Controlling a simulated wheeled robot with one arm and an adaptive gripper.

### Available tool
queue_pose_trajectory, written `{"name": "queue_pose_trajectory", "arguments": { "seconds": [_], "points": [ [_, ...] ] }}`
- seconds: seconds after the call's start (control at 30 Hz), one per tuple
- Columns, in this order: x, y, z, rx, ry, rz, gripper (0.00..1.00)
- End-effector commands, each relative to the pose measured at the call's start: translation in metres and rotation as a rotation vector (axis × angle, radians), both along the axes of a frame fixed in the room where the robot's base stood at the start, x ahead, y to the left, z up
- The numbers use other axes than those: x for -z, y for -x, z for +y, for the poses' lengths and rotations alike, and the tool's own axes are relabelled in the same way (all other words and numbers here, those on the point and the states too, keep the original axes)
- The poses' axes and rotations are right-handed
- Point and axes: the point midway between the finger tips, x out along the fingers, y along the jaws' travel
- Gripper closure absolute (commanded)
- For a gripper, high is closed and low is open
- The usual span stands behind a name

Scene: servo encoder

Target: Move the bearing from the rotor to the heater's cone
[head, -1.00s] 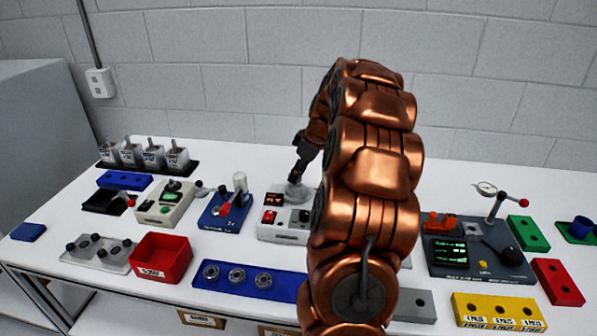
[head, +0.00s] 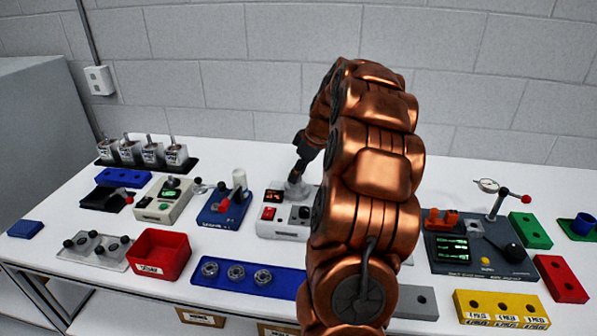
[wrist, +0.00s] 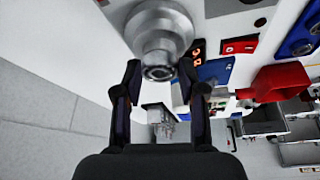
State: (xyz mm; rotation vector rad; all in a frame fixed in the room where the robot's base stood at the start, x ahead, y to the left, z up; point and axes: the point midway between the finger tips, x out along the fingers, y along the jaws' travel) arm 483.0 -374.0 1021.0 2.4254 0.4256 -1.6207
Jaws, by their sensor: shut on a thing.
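The heater (head: 283,232) is a pale box with a lit orange display and a red switch, left of my arm in the head view. Its grey metal cone (head: 297,190) stands on top. In the wrist view the cone (wrist: 158,28) shows large, its narrow end towards my gripper (wrist: 160,76). My gripper is shut on the bearing (wrist: 158,72), a small dark-centred ring at the cone's narrow end. I cannot tell whether it is seated on the cone or just off its tip. In the head view the bearing is not distinguishable. I cannot pick out the rotor.
Left of the heater are a blue press-like device (head: 222,208) and a red bin (head: 160,256). A blue tray (head: 225,282) with 3 rings lies in front. A dark gauge station (head: 470,250) and a yellow block (head: 500,309) stand right. My arm hides the middle.

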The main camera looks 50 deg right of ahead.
Motion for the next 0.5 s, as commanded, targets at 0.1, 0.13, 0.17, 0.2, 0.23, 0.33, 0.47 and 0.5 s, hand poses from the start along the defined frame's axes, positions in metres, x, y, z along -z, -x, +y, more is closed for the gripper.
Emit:
{"name": "queue_pose_trajectory", "arguments": {
  "seconds": [0.1, 0.13, 0.17, 0.2, 0.23, 0.33, 0.47, 0.5],
  "points": [
    [-0.0004, -0.0001, -0.0001, 0.000, 0.000, 0.000, 0.96],
    [-0.0005, 0.0000, -0.0001, 0.000, 0.000, 0.000, 0.58],
    [-0.0004, -0.0001, -0.0001, 0.000, 0.000, 0.000, 0.55],
    [-0.0003, 0.0000, 0.0000, 0.000, 0.000, 0.000, 0.51],
    [-0.0003, 0.0000, 0.0000, 0.000, 0.000, 0.000, 0.47],
    [-0.0003, 0.0000, -0.0001, 0.000, 0.000, 0.000, 0.37],
    [-0.0003, 0.0000, -0.0001, 0.000, 0.000, 0.000, 0.31],
    [-0.0003, 0.0000, -0.0001, 0.000, 0.000, 0.000, 0.31]
  ]
}}
